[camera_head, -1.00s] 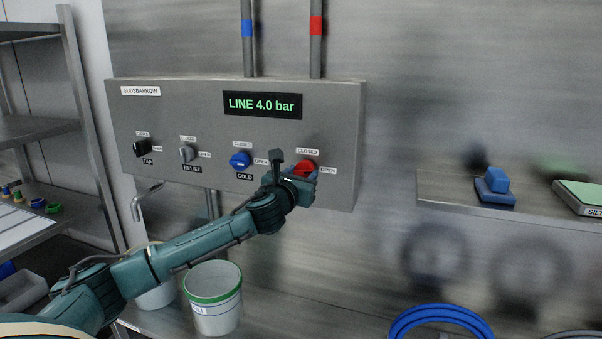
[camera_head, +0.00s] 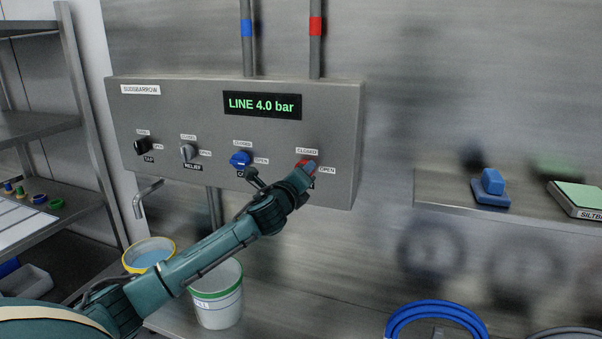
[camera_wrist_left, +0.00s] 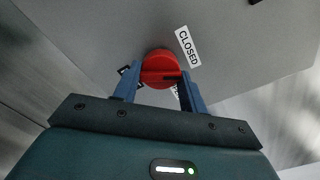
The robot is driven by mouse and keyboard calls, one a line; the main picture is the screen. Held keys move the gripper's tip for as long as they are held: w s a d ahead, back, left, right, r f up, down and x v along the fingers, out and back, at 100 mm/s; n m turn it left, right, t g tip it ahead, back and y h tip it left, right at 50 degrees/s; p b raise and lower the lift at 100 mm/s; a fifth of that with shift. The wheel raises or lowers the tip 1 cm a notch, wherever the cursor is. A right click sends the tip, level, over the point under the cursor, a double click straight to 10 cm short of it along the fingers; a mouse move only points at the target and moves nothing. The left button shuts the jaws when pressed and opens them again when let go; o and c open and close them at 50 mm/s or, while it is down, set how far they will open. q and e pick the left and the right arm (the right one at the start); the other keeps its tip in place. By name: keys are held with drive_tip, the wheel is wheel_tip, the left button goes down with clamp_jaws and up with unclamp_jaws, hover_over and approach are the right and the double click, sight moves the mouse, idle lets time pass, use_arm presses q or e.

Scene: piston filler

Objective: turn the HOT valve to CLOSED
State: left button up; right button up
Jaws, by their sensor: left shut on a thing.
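The red HOT valve knob (camera_head: 306,162) is on the right of the grey panel (camera_head: 215,100), with a CLOSED label (camera_head: 307,152) above it and an OPEN label (camera_head: 328,170) to its right. My left gripper (camera_head: 304,172) is at the knob and covers much of it. In the left wrist view, its two blue fingers stand on either side of the red knob (camera_wrist_left: 158,58), shut on it. A dark mark shows on the knob's right side, and the CLOSED label (camera_wrist_left: 188,46) lies to the upper right. Other labels are partly behind the fingers. My right gripper is out of view.
The blue COLD knob (camera_head: 240,159) is left of my gripper, its label partly hidden by my wrist. Grey RELIEF (camera_head: 188,152) and black TAP (camera_head: 142,146) knobs are further left. The display reads LINE 4.0 bar (camera_head: 262,105). Buckets (camera_head: 218,305) stand below my arm.

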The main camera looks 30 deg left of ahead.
use_arm(q)
drive_tip(key=n, duration=0.5)
drive_tip(key=shift+p, duration=0.3)
drive_tip(key=shift+n, duration=0.4)
drive_tip(key=o, duration=1)
drive_tip(key=shift+b+v, duration=1.25)
drive_tip(key=shift+v, duration=5.4)
drive_tip(key=shift+a+f, duration=0.1)
